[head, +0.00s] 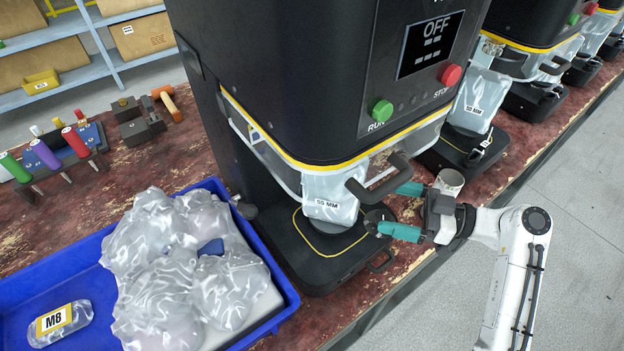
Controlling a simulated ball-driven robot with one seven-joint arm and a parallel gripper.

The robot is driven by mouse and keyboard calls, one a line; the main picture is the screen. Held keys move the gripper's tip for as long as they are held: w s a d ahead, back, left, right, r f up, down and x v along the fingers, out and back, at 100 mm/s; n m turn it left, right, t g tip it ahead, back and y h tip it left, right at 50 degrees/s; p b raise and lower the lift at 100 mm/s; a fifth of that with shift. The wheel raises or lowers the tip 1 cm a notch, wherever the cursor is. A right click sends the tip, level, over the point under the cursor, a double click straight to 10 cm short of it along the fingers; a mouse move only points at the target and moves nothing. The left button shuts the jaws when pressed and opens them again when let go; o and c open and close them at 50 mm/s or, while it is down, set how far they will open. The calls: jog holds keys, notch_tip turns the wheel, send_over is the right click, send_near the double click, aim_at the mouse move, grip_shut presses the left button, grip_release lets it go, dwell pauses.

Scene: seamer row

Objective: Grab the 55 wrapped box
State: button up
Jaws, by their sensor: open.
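A clear-wrapped pale box (330,187) with a label that seems to read "55 MM" is at the front of the nearest black machine, above its black base plate (318,262). My gripper (390,209) is open and empty just right of this box, with its teal fingers pointing left toward it. A dark loop handle (383,177) of the machine lies between the fingers and the box and covers part of the box's right side. I cannot tell whether a finger touches the handle. A similar wrapped piece (481,98) with a like label is at the second machine.
The nearest machine (300,75) has a screen reading OFF and green and red buttons. A blue tray (285,292) at lower left holds a wrapped bundle and an MB packet (62,322). Screwdrivers (46,154) and a mallet (171,103) lie at left. Grey floor is clear at right.

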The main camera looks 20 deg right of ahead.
jog(key=p+x, duration=0.1)
jog(key=x, duration=0.2)
jog(key=r+x, duration=0.1)
jog(key=x, duration=0.2)
jog(key=p+x, duration=0.1)
jog(key=x, duration=0.3)
jog(key=shift+w+a+r+p, duration=0.1)
jog(key=shift+r+p, duration=0.15)
jog(key=shift+p, duration=0.1)
jog(key=shift+w+a+f, duration=0.15)
jog(key=shift+w+a, duration=0.25)
jog(key=shift+a, duration=0.1)
jog(key=shift+c, duration=0.2)
jog(key=c, duration=1.2)
